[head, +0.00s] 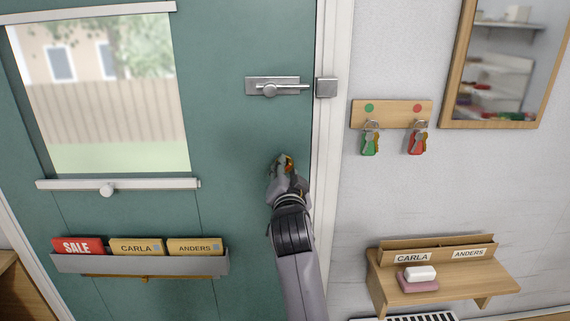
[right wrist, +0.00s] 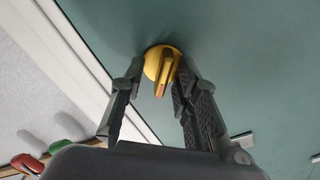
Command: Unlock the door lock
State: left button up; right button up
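A brass-yellow round lock (right wrist: 153,64) with a raised turn piece (right wrist: 166,72) sits on the green door (head: 225,130). My right gripper (head: 284,163) is at the lock and partly hides it in the head view. In the right wrist view the two fingers (right wrist: 157,82) stand apart, one on each side of the lock, with the turn piece between them. A gap shows on the left finger's side; whether the right finger touches the lock is unclear. A silver slide bolt (head: 270,90) is higher on the door, its rod reaching a keeper block (head: 327,87) on the frame. My left gripper is out of view.
A mirror (head: 493,65) and small shelf (head: 440,284) are further right. A file holder (head: 140,264) hangs on the door at lower left.

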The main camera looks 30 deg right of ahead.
jog(key=shift+w+r, duration=0.1)
jog(key=shift+s+a+r, duration=0.1)
jog(key=shift+s, duration=0.1)
jog(key=shift+c, duration=0.3)
jog(key=shift+w, duration=0.1)
grip_shut()
